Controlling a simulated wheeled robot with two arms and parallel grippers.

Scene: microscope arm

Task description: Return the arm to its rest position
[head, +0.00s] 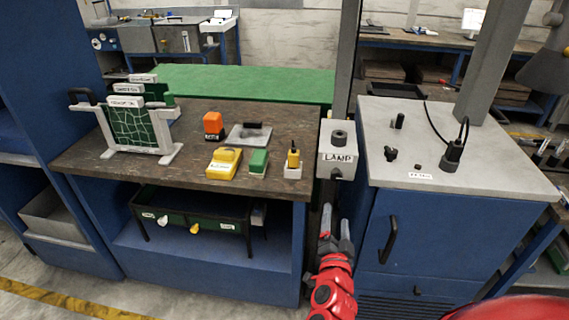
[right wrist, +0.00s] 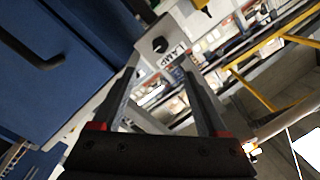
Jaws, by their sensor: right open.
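My right gripper (head: 336,222) is low in front of the narrow gap between the workbench and the blue cabinet, below the grey box marked LAMP (head: 337,155). In the right wrist view the gripper (right wrist: 162,85) has its two fingers apart, with nothing seen held between them. The LAMP box (right wrist: 168,42) shows beyond the fingertips there, with a dark round knob, and looks apart from them. My red right arm comes up from below in the head view. My left gripper is not in view.
The workbench (head: 90,160) holds a green-panelled rack (head: 128,125), an orange block (head: 213,125), a yellow case (head: 224,163) and a green block (head: 259,162). The blue cabinet (head: 440,240) stands right, with a handle and a grey top carrying small black parts. A grey post rises beside the LAMP box.

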